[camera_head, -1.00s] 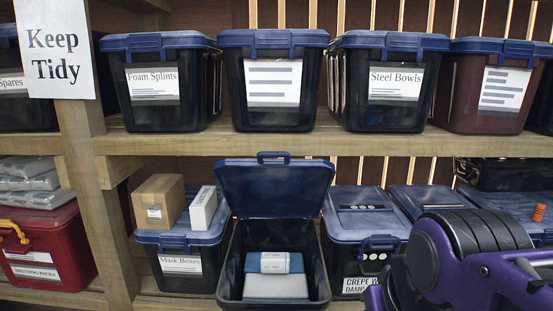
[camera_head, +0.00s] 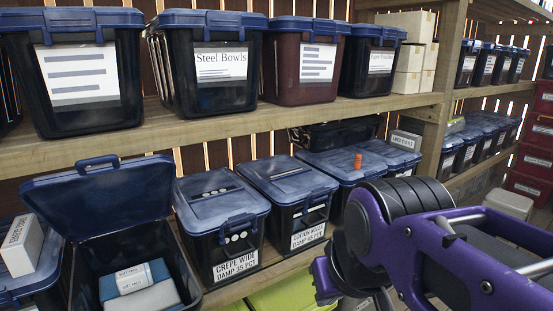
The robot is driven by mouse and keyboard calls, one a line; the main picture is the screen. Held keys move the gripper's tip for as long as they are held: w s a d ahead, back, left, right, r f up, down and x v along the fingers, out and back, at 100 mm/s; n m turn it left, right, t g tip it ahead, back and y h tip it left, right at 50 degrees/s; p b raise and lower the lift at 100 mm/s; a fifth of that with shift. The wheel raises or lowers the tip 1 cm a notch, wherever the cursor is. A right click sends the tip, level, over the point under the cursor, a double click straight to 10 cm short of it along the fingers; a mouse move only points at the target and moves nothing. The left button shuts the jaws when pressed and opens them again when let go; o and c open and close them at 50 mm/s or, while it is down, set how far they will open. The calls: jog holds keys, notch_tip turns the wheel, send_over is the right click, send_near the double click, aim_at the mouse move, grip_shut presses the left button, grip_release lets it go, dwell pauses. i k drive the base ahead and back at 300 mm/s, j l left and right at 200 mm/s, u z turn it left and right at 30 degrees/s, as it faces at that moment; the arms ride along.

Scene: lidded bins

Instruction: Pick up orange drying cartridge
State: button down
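A small orange cylinder, which looks like the drying cartridge (camera_head: 358,161), stands upright on the blue lid of a black bin (camera_head: 345,172) on the lower shelf, right of the middle of the view. Nothing touches it and it is in plain sight. My purple and black arm fills the lower right of the view, in front of the shelf and below and to the right of the cartridge. My gripper's fingertips do not show, so what they hold cannot be seen.
An open bin (camera_head: 130,245) with its lid raised stands at lower left, with packs inside. Closed bins, including one labelled Crepe Wide (camera_head: 222,225), line the lower shelf. The upper shelf (camera_head: 230,118) with more bins runs above the cartridge. A green lid (camera_head: 290,293) shows below.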

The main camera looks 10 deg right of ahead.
aim_at(358, 159)
jog(key=z, duration=0.8)
jog(key=i+l+u, duration=0.1)
jog(key=u, duration=0.65)
jog(key=i+l+u, duration=0.25)
jog(key=l, duration=0.15)
jog(key=l+u, duration=0.3)
jog(key=i+l+u, duration=0.25)
jog(key=l, duration=0.6)
jog(key=l+u, duration=0.2)
jog(key=l, duration=0.65)
jog(key=l+u, duration=0.15)
jog(key=l, duration=2.35)
